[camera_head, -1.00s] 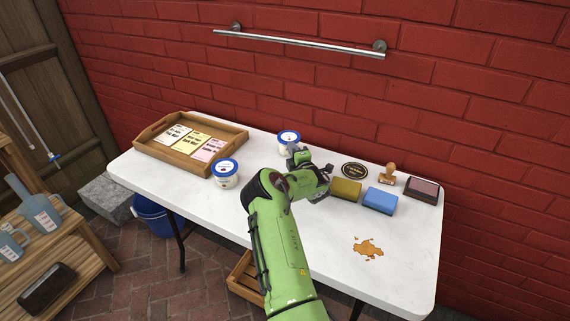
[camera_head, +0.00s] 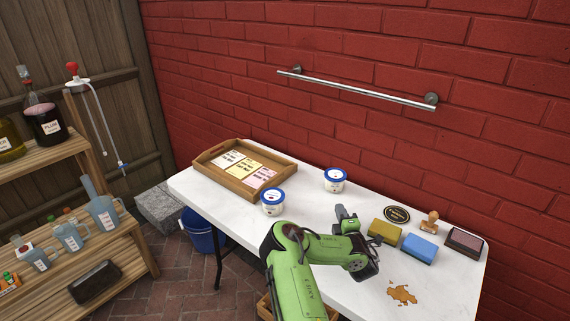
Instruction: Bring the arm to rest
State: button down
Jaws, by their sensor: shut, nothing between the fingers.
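My green arm reaches up from the bottom middle of the head view, bent at the elbow. The gripper appears apart from the tubs and sponges.
A wooden tray (camera_head: 283,185) with cards is at the table's left. Shelves (camera_head: 115,262) stand left.

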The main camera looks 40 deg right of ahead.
jog(key=w+a+r+m+g+p, duration=0.3)
jog(key=a+r+m+g, duration=0.1)
jog(key=r+m, duration=0.6)
jog(key=s+a+r+m+g+y+p, duration=0.1)
jog(key=s+a+r+y+p, duration=0.15)
jog(key=a+r, duration=0.55)
jog(key=s+a+r+m+g+y+p, duration=0.1)
jog(key=a+r+m+y, duration=0.2)
jog(key=a, duration=0.8)
jog(key=s+a+r+n+g+y+p, duration=0.1)
jog(key=s+a+r+y, duration=0.1)
jog(key=s+a+r, duration=0.35)
jog(key=s+a+r+n+g+y+p, duration=0.1)
jog(key=s+a+r+y, duration=0.15)
jog(key=s+a, duration=0.55)
jog(key=s+a+g+h+p, duration=0.1)
jog(key=s+a, duration=0.3)
jog(key=s, duration=0.6)
jog(key=shift+a+r+g, duration=0.15)
jog(key=shift+r+g, duration=0.15)
jog(key=shift+g, duration=0.3)
